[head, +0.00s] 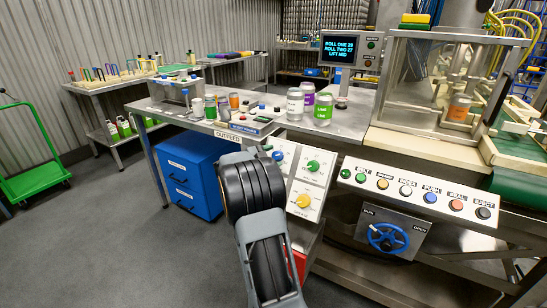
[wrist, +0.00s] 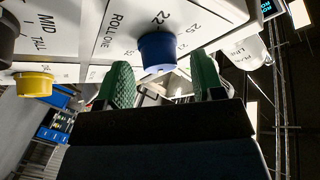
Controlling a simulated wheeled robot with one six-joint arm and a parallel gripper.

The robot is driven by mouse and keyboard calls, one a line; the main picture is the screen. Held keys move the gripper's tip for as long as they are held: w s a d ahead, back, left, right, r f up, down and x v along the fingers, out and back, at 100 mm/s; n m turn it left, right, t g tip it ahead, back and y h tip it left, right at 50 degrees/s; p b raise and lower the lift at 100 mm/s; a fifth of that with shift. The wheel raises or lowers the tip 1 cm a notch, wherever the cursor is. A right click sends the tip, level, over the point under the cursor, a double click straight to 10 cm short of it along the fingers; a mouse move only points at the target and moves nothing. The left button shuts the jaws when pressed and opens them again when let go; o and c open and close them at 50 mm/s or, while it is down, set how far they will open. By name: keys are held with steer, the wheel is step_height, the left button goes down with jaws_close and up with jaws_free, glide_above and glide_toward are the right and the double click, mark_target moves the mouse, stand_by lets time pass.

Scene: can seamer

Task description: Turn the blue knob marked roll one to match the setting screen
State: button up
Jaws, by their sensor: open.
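The blue knob (wrist: 157,50) on the white panel shows in the wrist view, with "ROLL ONE" lettered beside it and scale numbers 22 and 25 near it. Its pointer cannot be made out. My gripper (wrist: 162,84) is open, with a green-padded finger on each side below the knob in the picture; I see no contact. In the head view the blue knob (head: 277,155) is partly hidden by my arm, and so are my fingers. The setting screen (head: 338,48) seems to read roll one 29, roll two 27, lift mid; the digits are small.
A green knob (head: 313,166) and a yellow knob (head: 303,201) sit on the same panel close by. A row of push buttons (head: 430,197) and a blue handwheel (head: 388,237) are to the right. Cans (head: 323,109) stand on the table above. Blue drawers (head: 193,172) stand left.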

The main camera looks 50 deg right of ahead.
steer(key=w+a+r+p, duration=0.1)
steer(key=a, duration=1.1)
steer(key=shift+w+a+r+p, duration=0.2)
steer(key=shift+w+a+p, duration=0.05)
steer(key=shift+a+p, duration=0.1)
